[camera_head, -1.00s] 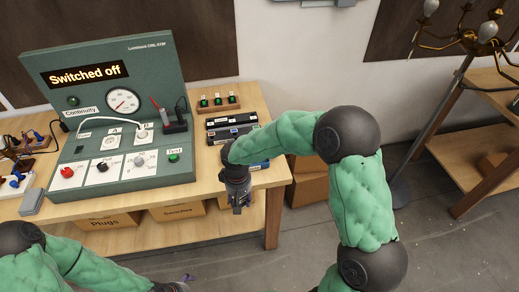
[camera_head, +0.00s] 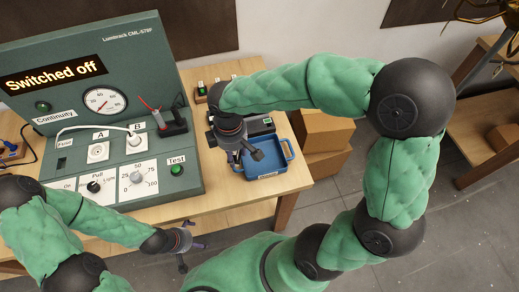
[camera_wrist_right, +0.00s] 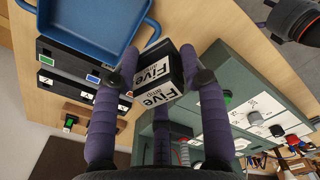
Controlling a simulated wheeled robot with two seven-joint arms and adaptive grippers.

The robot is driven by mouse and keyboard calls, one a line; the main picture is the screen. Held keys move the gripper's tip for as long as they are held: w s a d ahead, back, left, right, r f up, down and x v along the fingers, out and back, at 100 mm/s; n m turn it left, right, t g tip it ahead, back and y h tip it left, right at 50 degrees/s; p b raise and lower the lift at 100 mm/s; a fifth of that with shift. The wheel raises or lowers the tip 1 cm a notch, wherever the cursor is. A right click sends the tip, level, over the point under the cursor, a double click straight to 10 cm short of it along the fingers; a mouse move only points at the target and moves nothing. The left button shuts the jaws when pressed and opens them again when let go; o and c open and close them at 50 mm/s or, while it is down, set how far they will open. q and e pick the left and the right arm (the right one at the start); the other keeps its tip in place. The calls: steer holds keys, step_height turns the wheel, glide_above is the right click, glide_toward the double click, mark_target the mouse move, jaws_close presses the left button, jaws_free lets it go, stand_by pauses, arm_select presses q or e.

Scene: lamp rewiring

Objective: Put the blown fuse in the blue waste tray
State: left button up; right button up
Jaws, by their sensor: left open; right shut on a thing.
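The blue waste tray (camera_head: 268,166) sits at the right end of the bench and its inside looks empty. It also shows at the top left of the right wrist view (camera_wrist_right: 92,22). My right gripper (camera_head: 252,157) is over the tray's left part in the head view. Its purple fingers are shut on a dark fuse block with white "Five amp" labels (camera_wrist_right: 160,82). In the wrist view the fuse appears beside the tray's rim, apart from its floor. My left gripper (camera_head: 191,254) is open and empty in front of the bench's front edge.
The green test panel (camera_head: 85,45) reads "Switched off" and stands left of the tray. Dark labelled holders (camera_wrist_right: 70,75) lie behind the tray. A small rack (camera_head: 201,90) is further back. Cardboard boxes (camera_head: 325,132) stand right of the bench.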

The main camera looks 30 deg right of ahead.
steer(key=d+f, duration=0.2)
steer(key=d, duration=0.1)
steer(key=w+d+f+b, duration=0.1)
steer(key=d+f, duration=0.2)
steer(key=w+d+f+b, duration=0.1)
steer(key=d+f, duration=0.1)
steer(key=d, duration=0.2)
steer(key=shift+w+f, duration=0.1)
steer(key=shift+f, duration=0.3)
steer(key=shift+d+f+b, duration=0.2)
steer(key=shift+f+b, duration=0.1)
steer(key=shift+d+f+b, duration=0.1)
steer(key=shift+f+b, duration=0.5)
steer(key=shift+f, duration=1)
steer(key=o, duration=0.7)
steer(key=shift+f, duration=0.2)
steer(key=o, duration=0.4)
steer(key=shift+o, duration=0.2)
steer(key=shift+r, duration=0.1)
